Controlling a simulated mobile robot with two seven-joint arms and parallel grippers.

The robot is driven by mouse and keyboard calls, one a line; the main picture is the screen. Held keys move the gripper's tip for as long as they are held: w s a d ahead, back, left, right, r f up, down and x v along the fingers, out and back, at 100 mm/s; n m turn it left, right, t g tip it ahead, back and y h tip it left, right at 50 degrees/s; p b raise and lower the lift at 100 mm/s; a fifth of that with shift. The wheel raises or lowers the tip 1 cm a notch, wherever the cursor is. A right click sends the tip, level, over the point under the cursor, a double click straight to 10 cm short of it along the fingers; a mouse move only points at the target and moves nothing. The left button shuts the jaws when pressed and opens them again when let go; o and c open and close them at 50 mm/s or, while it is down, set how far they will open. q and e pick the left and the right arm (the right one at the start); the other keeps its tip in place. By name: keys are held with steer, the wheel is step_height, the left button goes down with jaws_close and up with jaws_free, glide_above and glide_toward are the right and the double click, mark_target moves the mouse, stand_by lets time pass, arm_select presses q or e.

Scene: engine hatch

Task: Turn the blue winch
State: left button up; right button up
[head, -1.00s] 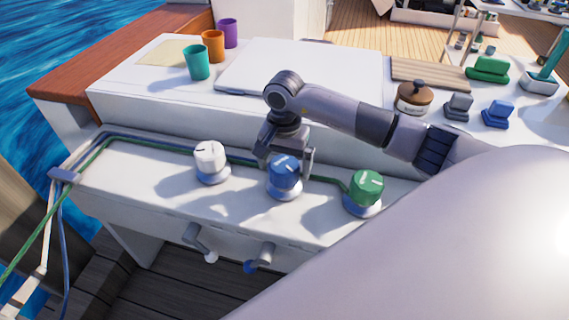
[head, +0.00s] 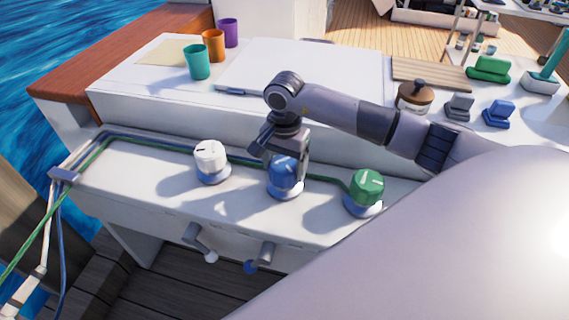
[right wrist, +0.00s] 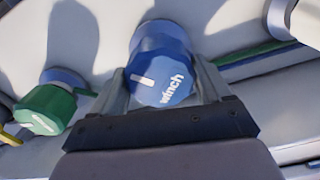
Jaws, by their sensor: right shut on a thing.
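The blue winch (head: 284,178) stands on the white ledge between the white winch (head: 210,160) and the green winch (head: 364,190). My right gripper (head: 283,165) is over it from above, its fingers shut on the blue knob. The right wrist view shows the blue winch (right wrist: 162,68) between the two fingers (right wrist: 165,90), with a white mark and the lettering "winch" on its top. My left gripper is not in view.
A green winch (right wrist: 45,108) is close beside the hand in the right wrist view. Two crank handles (head: 200,240) stick out below the ledge. Green and blue ropes (head: 130,138) run along the ledge. Cups (head: 196,62) and a lidded pot (head: 414,98) stand on the upper deck.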

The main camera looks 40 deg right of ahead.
mark_target(284, 164)
steer(key=m, duration=0.6)
steer(key=shift+m, duration=0.3)
stand_by(0.5)
steer(key=o, duration=1)
steer(key=shift+r, duration=0.1)
steer(key=shift+r, duration=3.5)
